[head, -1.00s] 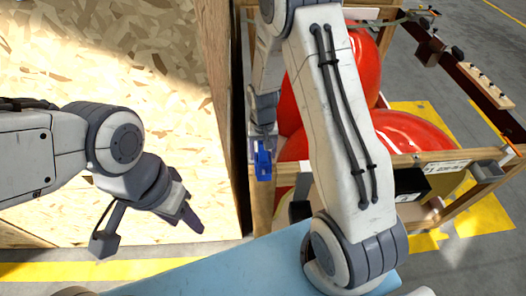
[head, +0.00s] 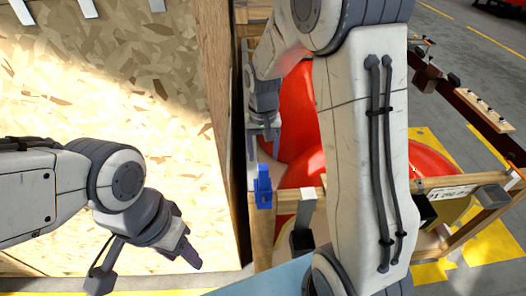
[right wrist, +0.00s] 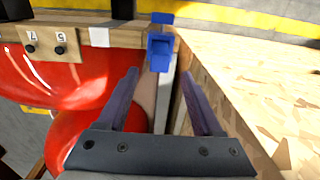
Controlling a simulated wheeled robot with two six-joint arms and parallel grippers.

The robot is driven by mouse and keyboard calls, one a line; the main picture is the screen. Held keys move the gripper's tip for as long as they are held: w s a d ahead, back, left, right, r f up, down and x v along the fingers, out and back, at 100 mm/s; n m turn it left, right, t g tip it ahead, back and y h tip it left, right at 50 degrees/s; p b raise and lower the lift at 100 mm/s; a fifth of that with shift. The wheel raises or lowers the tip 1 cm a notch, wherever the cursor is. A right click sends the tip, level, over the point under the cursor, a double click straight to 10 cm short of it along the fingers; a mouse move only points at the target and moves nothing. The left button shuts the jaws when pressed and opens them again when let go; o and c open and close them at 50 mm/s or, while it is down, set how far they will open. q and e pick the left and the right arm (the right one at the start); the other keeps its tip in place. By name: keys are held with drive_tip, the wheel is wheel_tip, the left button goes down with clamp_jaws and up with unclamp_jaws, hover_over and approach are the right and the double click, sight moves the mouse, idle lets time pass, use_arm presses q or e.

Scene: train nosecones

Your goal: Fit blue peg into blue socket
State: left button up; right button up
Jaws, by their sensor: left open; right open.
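A blue fitting (head: 263,187) stands at the end of the wooden frame, beside the tall plywood panel edge. In the right wrist view it shows as a blue block (right wrist: 159,52) with a separate-looking blue piece (right wrist: 162,18) beyond it. I cannot tell for sure which part is peg and which is socket, nor whether they are fully seated. My right gripper (head: 264,148) is open and empty, a short way from the fitting, which lies beyond its fingertips (right wrist: 159,75) and between their lines. My left gripper (head: 189,254) is open and empty over the chipboard, away from the fitting.
Red nosecones (head: 300,130) lie in a wooden frame (head: 432,184) right of the panel (head: 222,100). A wooden strip with dark knobs (right wrist: 50,42) borders the nosecones. Chipboard (head: 100,100) fills the left. My right arm covers much of the frame.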

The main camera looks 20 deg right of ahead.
drive_tip(key=shift+r, duration=0.45)
drive_tip(key=s+a+r+n, duration=0.2)
drive_tip(key=s+a+n, duration=0.1)
drive_tip(key=s, duration=0.5)
drive_tip(key=s+a+r+n, duration=0.2)
drive_tip(key=s+a+n, duration=0.2)
drive_tip(key=s+a, duration=0.2)
drive_tip(key=s+a+r+n+y, duration=0.1)
drive_tip(key=s+a+n, duration=0.2)
drive_tip(key=s, duration=0.6)
drive_tip(key=shift+s+a+r, duration=0.4)
drive_tip(key=shift+a, duration=0.65)
